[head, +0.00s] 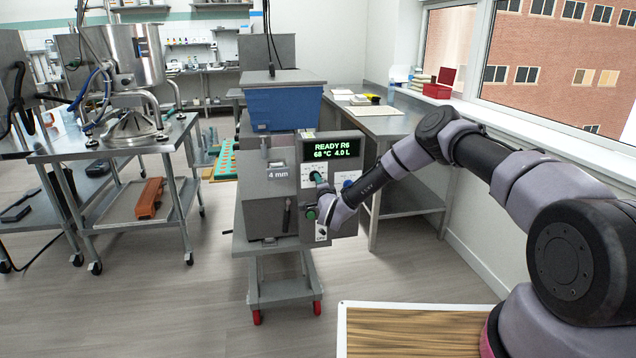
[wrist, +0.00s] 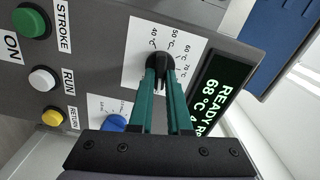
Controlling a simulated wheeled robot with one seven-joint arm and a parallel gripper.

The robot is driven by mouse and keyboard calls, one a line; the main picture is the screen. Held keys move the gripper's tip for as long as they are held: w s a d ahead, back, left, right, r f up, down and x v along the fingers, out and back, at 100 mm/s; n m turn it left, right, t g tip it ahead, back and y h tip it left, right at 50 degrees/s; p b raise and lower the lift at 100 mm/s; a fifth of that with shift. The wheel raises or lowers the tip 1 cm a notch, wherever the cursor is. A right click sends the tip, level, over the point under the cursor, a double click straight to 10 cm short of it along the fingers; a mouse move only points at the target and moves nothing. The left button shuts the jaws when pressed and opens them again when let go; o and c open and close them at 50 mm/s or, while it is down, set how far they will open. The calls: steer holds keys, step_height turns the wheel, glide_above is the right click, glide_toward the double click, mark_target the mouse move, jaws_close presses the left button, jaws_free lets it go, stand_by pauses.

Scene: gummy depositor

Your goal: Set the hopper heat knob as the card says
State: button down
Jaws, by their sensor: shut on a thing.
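The black hopper heat knob (wrist: 157,60) sits on a white scale plate (wrist: 135,72) marked 40, 50, 60 and 70 °C, in the wrist view. My gripper (wrist: 160,68) is shut on this knob, its teal fingers on either side. The fingers hide part of the knob, and I cannot tell where its pointer stands. The head view shows my gripper (head: 319,180) at the depositor's front panel. The display (head: 334,149) reads READY R6, 68 °C, 4.0 L. I cannot make out the card's text.
A blue knob (wrist: 115,123) is beside the scale plate. Green STROKE (wrist: 30,21), white RUN (wrist: 42,79) and yellow RETURN (wrist: 53,117) buttons are on the same panel. The blue hopper (head: 283,106) tops the depositor. Papers lie on a counter (head: 385,124) behind.

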steer(key=shift+s+f, duration=0.1)
steer(key=c, duration=0.9)
jaws_free()
steer(key=shift+o, duration=0.2)
steer(key=v, duration=1)
steer(key=shift+s, duration=0.35)
